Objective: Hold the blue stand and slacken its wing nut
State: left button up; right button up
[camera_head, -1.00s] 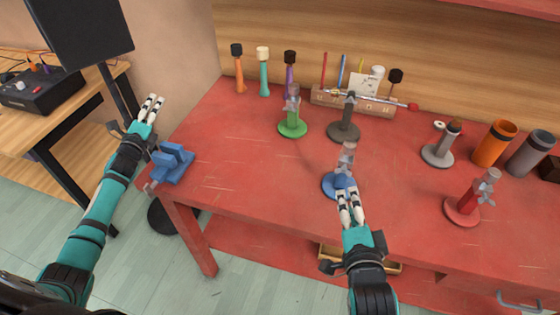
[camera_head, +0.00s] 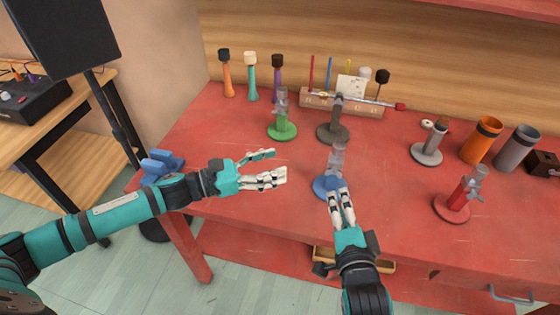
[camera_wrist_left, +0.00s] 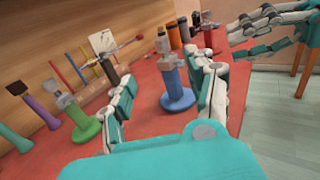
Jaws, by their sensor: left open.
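The blue stand (camera_head: 323,187) stands upright on the red table, with a round blue base and a grey upper part. It also shows between my left fingers in the left wrist view (camera_wrist_left: 176,94), beyond them. I cannot make out its wing nut clearly. My left gripper (camera_head: 281,166) is open and empty, left of the stand and apart from it. My right gripper (camera_head: 340,190) is at the near side of the stand, its fingertips overlapping the base in the head view. In the left wrist view the right fingers (camera_wrist_left: 232,38) show to the right of the post, with nothing visible between them.
A green stand (camera_head: 282,132) and a dark grey stand (camera_head: 333,133) are behind. A lighter grey stand (camera_head: 427,154) and a red stand (camera_head: 452,209) are to the right. A blue block-like thing (camera_head: 160,165) sits at the table's left edge, by my left arm.

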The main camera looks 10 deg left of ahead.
aim_at(333, 149)
pick_arm(q)
jog(key=x, duration=1.7)
jog(key=shift+d, duration=0.3)
grip_shut()
dwell(0.5)
